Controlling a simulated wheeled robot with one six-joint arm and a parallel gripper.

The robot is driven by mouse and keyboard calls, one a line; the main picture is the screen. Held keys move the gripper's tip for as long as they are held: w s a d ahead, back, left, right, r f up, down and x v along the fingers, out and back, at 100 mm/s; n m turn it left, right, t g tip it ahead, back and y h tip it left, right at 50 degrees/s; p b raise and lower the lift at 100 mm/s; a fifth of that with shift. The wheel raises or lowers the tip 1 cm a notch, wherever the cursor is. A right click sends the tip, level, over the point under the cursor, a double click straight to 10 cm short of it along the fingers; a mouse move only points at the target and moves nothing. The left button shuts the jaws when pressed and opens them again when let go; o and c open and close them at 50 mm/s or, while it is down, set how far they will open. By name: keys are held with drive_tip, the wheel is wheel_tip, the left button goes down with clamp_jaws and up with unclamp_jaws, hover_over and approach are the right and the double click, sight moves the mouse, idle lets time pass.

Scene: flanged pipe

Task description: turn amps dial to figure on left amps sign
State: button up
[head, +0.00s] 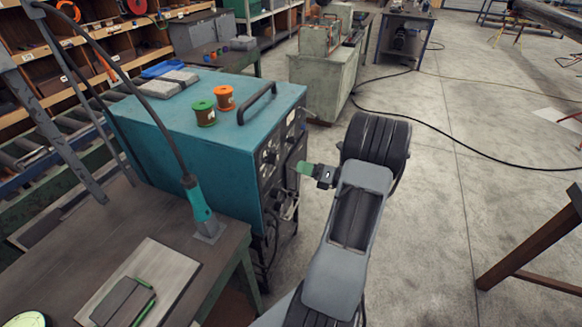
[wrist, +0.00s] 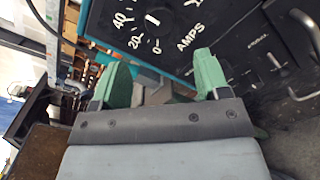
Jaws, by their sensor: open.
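The teal welding machine (head: 190,130) has a dark front panel facing right in the head view. The panel carries knobs, but they are too small there to tell the amps dial apart. In the wrist view the amps dial (wrist: 153,22) shows near the top edge, partly cut off, with white figures 0, 20 and 40 around it. The AMPS lettering (wrist: 190,32) is beside it. I cannot make out a left amps sign. My gripper (head: 305,168) is close to the panel. In the wrist view its green fingers (wrist: 163,68) are apart, with nothing between them, below the dial figures.
Two spools, green (head: 204,112) and orange (head: 224,98), stand on the machine near a dark handle (head: 257,103). A workbench (head: 215,255) is at front left. A cable (head: 450,150) lies on the floor, which is largely open to the right.

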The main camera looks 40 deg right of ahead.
drive_tip(key=shift+v, duration=2)
drive_tip(key=s+a+f+n+g+h, duration=0.1)
drive_tip(key=s+a+f+n+g, duration=0.15)
drive_tip(key=a+n+g, duration=0.6)
drive_tip(key=s+a+f+n+g, duration=0.25)
drive_tip(key=a+n+g, duration=0.25)
drive_tip(key=n, duration=0.7)
drive_tip(key=a+r+n+t+h, duration=0.2)
drive_tip(key=a+r+n+h, duration=0.5)
drive_tip(key=a+r+n, duration=0.6)
drive_tip(key=s+a+n, duration=0.1)
drive_tip(key=a+n, duration=0.1)
drive_tip(key=n, duration=0.4)
drive_tip(key=shift+a, duration=0.2)
